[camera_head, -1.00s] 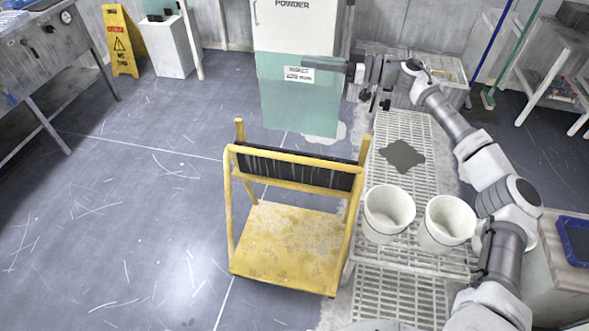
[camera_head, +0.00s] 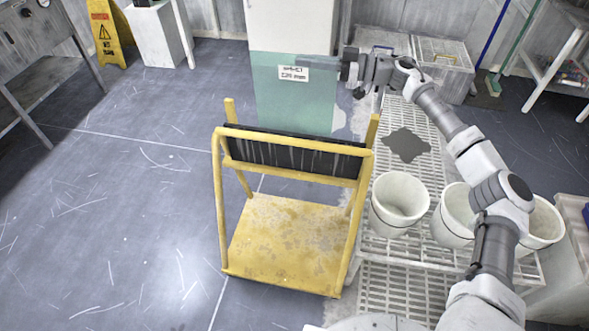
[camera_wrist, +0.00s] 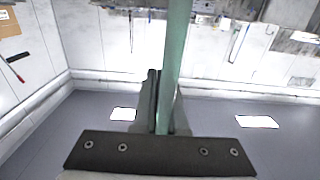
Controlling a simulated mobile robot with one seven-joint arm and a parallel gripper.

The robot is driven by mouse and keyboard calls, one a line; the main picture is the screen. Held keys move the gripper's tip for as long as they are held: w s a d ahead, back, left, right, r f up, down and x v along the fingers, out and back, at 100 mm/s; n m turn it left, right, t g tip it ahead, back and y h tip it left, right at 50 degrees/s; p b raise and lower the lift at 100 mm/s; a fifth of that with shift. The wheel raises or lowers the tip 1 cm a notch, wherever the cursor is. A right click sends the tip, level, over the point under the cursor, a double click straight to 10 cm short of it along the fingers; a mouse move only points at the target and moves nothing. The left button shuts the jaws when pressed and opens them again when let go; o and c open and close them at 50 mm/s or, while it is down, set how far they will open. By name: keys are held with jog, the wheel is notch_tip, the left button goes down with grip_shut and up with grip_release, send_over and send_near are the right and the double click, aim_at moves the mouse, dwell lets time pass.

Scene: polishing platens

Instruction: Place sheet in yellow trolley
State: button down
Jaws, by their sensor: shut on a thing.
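In the wrist view the sheet (camera_wrist: 174,60) shows edge-on as a narrow green strip between the fingers. The yellow trolley (camera_head: 290,240) stands nearer to me, below the sheet in the picture. It has a flat base and a dark slotted rack (camera_head: 292,155) along its top. The sheet appears beyond the trolley, its lower edge partly hidden behind the rack.
A grated bench (camera_head: 400,250) with several white buckets (camera_head: 400,200) stands right of the trolley, under my arm. A yellow wet-floor sign (camera_head: 106,32) and a steel table (camera_head: 50,70) stand at the left. The floor left of the trolley is clear.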

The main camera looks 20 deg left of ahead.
notch_tip(320, 180, down, 14)
jog(key=b, duration=0.6)
jog(key=shift+r, duration=0.15)
jog(key=c, duration=1)
grip_release()
jog(key=shift+o, duration=0.2)
jog(key=shift+d, duration=0.1)
jog(key=d+p, duration=0.3)
jog(key=d, duration=0.8)
jog(key=shift+w+d, duration=0.3)
jog(key=shift+d, duration=0.1)
